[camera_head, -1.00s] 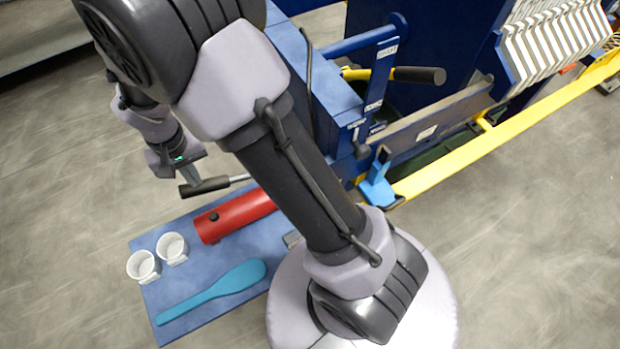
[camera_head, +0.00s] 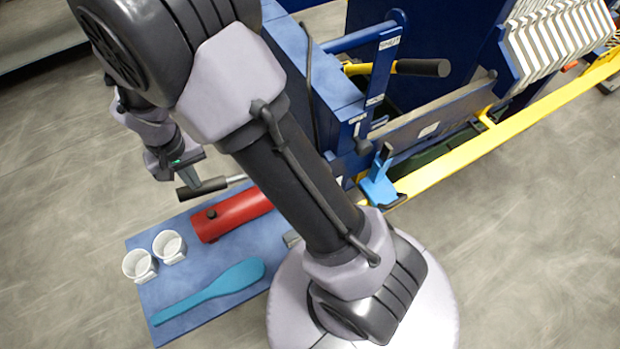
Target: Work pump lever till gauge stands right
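The lever stands out to the left, above the blue bench's upper edge. The rod's inner end and the cylinder's right end are hidden behind my arm. I see no gauge in this view.
Two white cups (camera_head: 141,266) and a teal paddle (camera_head: 215,291) lie on the blue bench (camera_head: 188,270). The blue press frame (camera_head: 340,91), a black-gripped yellow lever (camera_head: 422,68) and a yellow rail (camera_head: 470,153) stand right of my arm. Floor at left is clear.

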